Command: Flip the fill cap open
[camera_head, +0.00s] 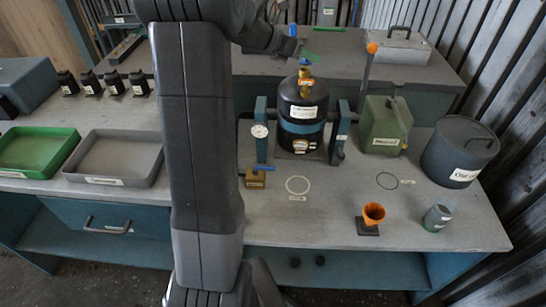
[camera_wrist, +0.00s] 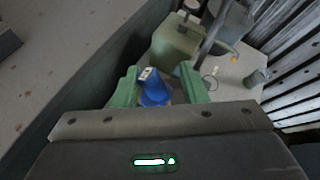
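The black tank (camera_head: 303,112) with a blue band stands upright in a blue frame on the front bench. A brass fitting (camera_head: 306,83) rises from its top, with a small blue cap (camera_head: 305,62) above it. My gripper (camera_head: 304,50) is close above the cap. In the wrist view, the green fingers of my gripper (camera_wrist: 160,84) are spread apart, with the blue cap (camera_wrist: 153,91) between or just beyond them, nearer the left finger. The cap looks shut; I cannot tell whether a finger touches it. The gripper body hides the tank below.
A green canister (camera_head: 385,128) stands right of the tank, beside a tall post with an orange knob (camera_head: 372,48). A dark drum (camera_head: 459,152), an orange funnel (camera_head: 374,212) and a small cup (camera_head: 437,218) are further right. Trays (camera_head: 115,180) lie left.

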